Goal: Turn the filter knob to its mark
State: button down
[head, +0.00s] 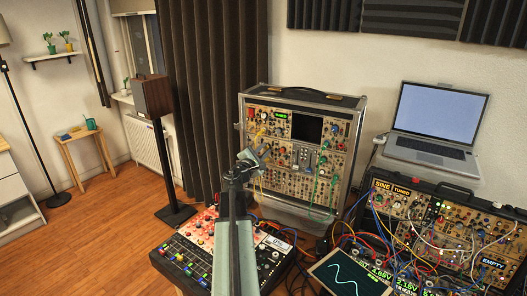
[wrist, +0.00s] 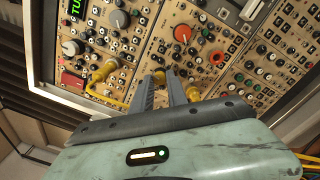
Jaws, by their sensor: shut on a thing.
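In the wrist view my gripper (wrist: 160,80) points at the panel of the upright modular case, its two grey fingers close to each other. The yellow cable (wrist: 108,99) runs left along the panel and passes behind the fingers. In the head view my gripper (head: 250,157) is in front of the upright case (head: 354,130). A large orange-red knob (wrist: 182,33) and a large grey knob (wrist: 120,18) stand beyond the fingertips. I cannot tell which is the filter knob or see its mark.
A laptop (head: 434,115) sits at the right. Below it stands a second synth case (head: 450,222) with many cables. A mixer (head: 185,250) and a waveform screen (head: 345,274) are in front. A speaker stand (head: 167,175) is at left. Wooden floor (head: 110,235) is clear there.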

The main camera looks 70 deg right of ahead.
jog(key=shift+n, duration=1.1)
jog(key=c, duration=1.3)
grip_release()
jog(key=shift+a, duration=0.1)
jog(key=a, duration=0.7)
jog(key=shift+w+a+f, duration=0.15)
jog(key=shift+w+a, duration=0.15)
jog(key=shift+w, duration=0.05)
jog(key=shift+w, duration=0.1)
